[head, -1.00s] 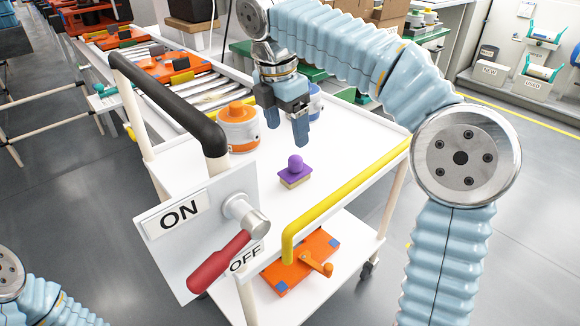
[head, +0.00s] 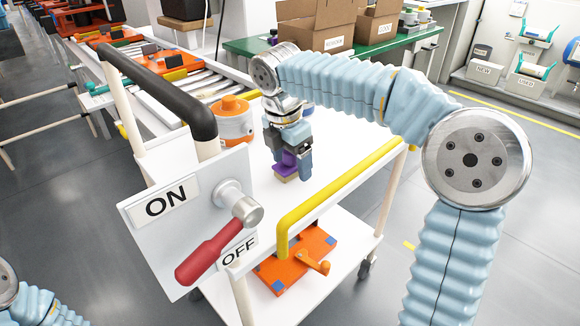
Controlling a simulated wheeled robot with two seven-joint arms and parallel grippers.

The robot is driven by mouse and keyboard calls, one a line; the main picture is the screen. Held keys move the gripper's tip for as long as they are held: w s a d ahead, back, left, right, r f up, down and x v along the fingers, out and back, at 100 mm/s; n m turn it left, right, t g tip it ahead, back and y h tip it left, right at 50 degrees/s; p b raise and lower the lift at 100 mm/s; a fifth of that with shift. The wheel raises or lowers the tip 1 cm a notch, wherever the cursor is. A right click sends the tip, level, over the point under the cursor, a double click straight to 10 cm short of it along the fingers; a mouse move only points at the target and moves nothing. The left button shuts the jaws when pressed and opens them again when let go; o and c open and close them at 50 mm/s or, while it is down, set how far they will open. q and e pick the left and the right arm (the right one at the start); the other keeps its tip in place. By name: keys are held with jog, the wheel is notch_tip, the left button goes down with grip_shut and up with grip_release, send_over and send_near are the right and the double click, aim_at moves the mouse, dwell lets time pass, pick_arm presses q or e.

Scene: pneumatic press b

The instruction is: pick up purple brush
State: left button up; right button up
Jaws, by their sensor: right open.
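The purple brush (head: 285,164) stands on the white top of the cart, its knob up and its pale bristle base (head: 285,178) down. My right gripper (head: 291,165) is lowered around it, its open fingers on either side of the brush. The fingers hide much of the knob and the right side of the brush. I cannot tell whether they touch it. My left gripper is out of view; only a part of my left arm shows at the lower left.
An orange and white canister (head: 232,121) stands left of my right gripper. A yellow rail (head: 340,197) edges the cart's near right side. The ON/OFF panel (head: 187,215) with a red lever (head: 209,257) is in front. An orange part (head: 297,261) lies on the lower shelf.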

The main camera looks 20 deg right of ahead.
jog(key=c, duration=1.2)
jog(key=shift+o, duration=0.2)
jog(key=shift+r, duration=0.15)
notch_tip(320, 180, up, 10)
jog(key=shift+f+p, duration=0.1)
jog(key=shift+p, duration=1.1)
jog(key=o, duration=0.4)
jog(key=c, duration=0.5)
